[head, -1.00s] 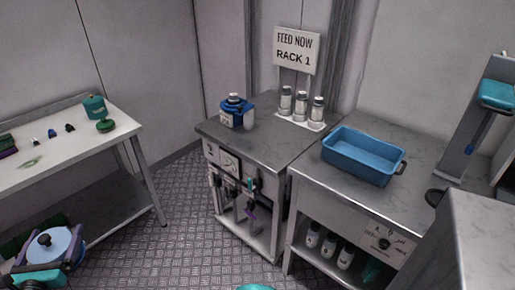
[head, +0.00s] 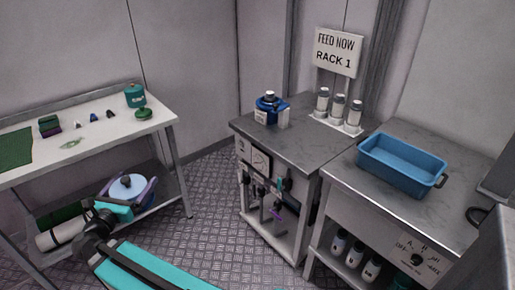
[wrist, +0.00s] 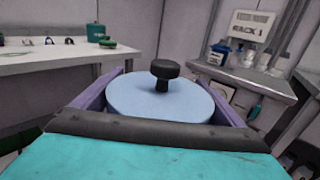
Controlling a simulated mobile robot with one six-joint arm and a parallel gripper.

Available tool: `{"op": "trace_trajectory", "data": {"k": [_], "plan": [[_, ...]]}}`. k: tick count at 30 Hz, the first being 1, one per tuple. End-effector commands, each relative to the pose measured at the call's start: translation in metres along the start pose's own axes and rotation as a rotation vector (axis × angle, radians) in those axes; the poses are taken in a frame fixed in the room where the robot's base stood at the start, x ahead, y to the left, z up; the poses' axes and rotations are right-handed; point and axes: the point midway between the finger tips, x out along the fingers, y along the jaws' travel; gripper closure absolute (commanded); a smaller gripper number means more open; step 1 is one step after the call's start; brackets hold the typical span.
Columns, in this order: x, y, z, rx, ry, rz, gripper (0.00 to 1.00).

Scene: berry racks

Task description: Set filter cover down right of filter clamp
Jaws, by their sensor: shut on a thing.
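The filter cover is a pale blue disc with a black knob, in the wrist view (wrist: 140,101) and at lower left in the head view (head: 125,191). My gripper (wrist: 163,88) is shut on it, with purple fingers along both sides of the disc. The cover is held roughly level, knob up, in front of the left table. I cannot tell for sure which object is the filter clamp. A green round piece (head: 143,114) lies near the right end of the left table (head: 95,130), beside a teal canister (head: 135,95).
Several small dark pieces, a green-and-purple block (head: 49,126) and a green mat (head: 15,148) lie on the left table. A cabinet (head: 300,140) carries a blue container (head: 268,110) and white-capped bottles (head: 339,106). A blue tray (head: 402,165) stands at right. Patterned floor lies between.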

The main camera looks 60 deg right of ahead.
Motion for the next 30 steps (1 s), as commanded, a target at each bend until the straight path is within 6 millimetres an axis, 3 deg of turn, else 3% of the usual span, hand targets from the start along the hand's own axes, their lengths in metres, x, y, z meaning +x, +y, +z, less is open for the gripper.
{"op": "trace_trajectory", "data": {"k": [3, 12, 23, 30], "plan": [[0.032, -0.021, -0.001, 0.002, 0.001, -0.052, 0.34], [0.102, -0.079, 0.002, 0.003, 0.002, -0.173, 0.34], [0.176, -0.162, 0.005, 0.004, 0.002, -0.316, 0.34], [0.218, -0.225, 0.008, 0.005, 0.001, -0.412, 0.34]]}}
